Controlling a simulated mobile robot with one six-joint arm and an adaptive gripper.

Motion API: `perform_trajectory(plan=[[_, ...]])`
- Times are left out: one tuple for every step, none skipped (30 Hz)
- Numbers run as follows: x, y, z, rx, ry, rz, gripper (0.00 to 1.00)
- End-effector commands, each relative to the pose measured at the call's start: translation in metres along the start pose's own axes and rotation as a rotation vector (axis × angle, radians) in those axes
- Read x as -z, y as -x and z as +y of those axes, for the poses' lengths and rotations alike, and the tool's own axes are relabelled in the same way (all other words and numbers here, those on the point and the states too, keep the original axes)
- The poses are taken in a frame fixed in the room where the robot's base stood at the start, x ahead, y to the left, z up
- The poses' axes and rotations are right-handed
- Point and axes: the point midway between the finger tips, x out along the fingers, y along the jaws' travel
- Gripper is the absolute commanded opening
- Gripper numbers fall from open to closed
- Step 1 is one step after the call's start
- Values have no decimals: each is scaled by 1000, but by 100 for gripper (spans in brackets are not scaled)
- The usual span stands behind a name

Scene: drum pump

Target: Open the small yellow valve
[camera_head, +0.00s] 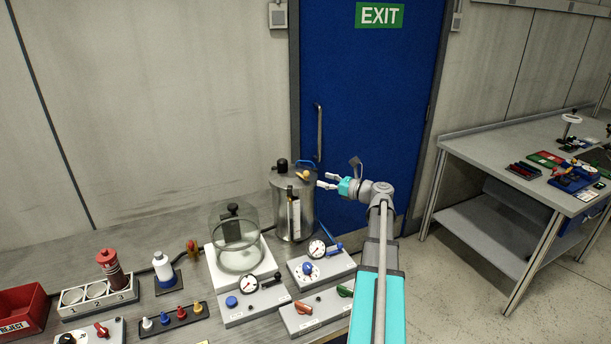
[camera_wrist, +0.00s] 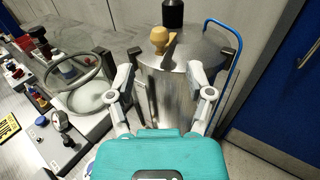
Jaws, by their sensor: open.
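The small yellow valve (camera_head: 303,175) sits on the lid of a metal drum (camera_head: 281,212), near the lid's right side in the head view. In the wrist view the valve (camera_wrist: 160,40) shows a round yellow knob with a short stub to its right. My gripper (camera_head: 327,181) is open and empty, just right of the drum top in the head view. In the wrist view its two fingers (camera_wrist: 163,62) spread to either side below the valve, apart from it. The drum's wall shows between the fingers.
A black cap (camera_wrist: 173,14) stands behind the valve on the lid, and a blue tube (camera_wrist: 232,60) curves down beside the drum. A glass bell jar (camera_head: 238,240) and gauge panels (camera_head: 320,268) crowd the bench. A blue door (camera_head: 370,110) is behind.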

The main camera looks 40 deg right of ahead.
Motion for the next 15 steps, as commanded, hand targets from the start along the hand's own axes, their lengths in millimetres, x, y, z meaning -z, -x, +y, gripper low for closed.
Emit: perform_trajectory(plan=[[0, -10, 0, -4, 0, 0, 67], [0, -14, 0, -3, 0, 0, 67], [0, -20, 0, -2, 0, 0, 67], [0, -24, 0, -2, 0, 0, 67], [0, -29, 0, -3, 0, 0, 67], [0, -35, 0, -4, 0, 0, 67], [0, -39, 0, -3, 0, 0, 67], [0, -43, 0, -2, 0, 0, 67], [0, -48, 0, -3, 0, 0, 67], [0, -52, 0, -4, 0, 0, 67], [0, -55, 0, -4, 0, 0, 67], [0, -59, 0, -3, 0, 0, 67], [0, -62, 0, -2, 0, 0, 67], [0, -64, 0, -2, 0, 0, 67], [0, -67, 0, -2, 0, 0, 67]])
